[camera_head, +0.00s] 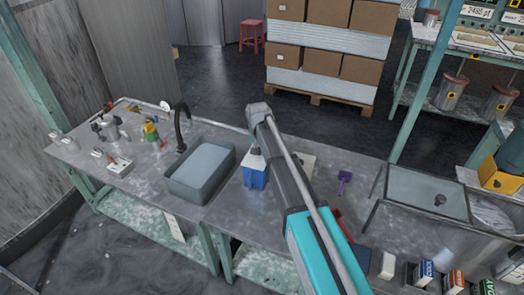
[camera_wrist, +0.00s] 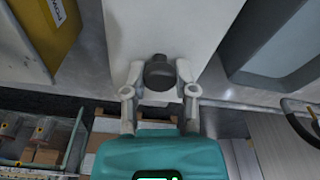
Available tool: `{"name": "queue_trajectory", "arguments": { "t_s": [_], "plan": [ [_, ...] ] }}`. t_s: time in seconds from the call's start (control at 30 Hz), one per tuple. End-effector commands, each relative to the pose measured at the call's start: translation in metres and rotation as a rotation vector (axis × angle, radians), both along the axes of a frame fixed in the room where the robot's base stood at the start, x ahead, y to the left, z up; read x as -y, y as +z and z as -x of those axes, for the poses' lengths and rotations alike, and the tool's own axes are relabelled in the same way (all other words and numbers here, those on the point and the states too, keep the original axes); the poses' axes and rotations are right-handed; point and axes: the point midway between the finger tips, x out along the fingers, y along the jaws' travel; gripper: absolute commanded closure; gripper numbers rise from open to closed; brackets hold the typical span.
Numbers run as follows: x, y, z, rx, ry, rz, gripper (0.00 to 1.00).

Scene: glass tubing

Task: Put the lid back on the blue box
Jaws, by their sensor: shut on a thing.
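A white lid (camera_wrist: 158,25) with a dark round knob (camera_wrist: 158,72) fills the upper middle of the wrist view. My gripper (camera_wrist: 159,75) is shut on this knob, with one fingertip on each side. In the head view the blue box (camera_head: 254,179) stands on the bench just right of the sink, and the pale lid (camera_head: 254,162) shows at its top. I cannot tell whether the lid rests on the rim or hangs slightly above it. My arm hides part of this area, and the box is hidden under the lid in the wrist view.
The grey sink (camera_head: 201,173) with a black tap (camera_head: 181,125) is left of the box. A yellow labelled item (camera_wrist: 45,35) lies close on the other side. A purple tool (camera_head: 344,181) lies on the bench further right. Small boxes (camera_head: 424,272) line the near right.

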Motion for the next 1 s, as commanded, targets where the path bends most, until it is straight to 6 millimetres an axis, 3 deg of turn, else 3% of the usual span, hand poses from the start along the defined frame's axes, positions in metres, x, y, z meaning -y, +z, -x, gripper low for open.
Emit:
{"name": "queue_trajectory", "arguments": {
  "t_s": [0.33,0.37,0.57,0.87,1.0],
  "plan": [
    [0.0002,-0.0002,-0.0001,0.000,0.000,0.000,1.00],
    [0.0002,-0.0002,-0.0001,0.000,0.000,0.000,0.62],
    [0.0003,-0.0002,0.0000,0.000,0.000,0.000,0.25],
    [0.0004,-0.0002,-0.0001,0.000,0.000,0.000,0.23],
    [0.0004,-0.0003,-0.0002,0.000,0.000,0.000,0.00]
  ]
}}
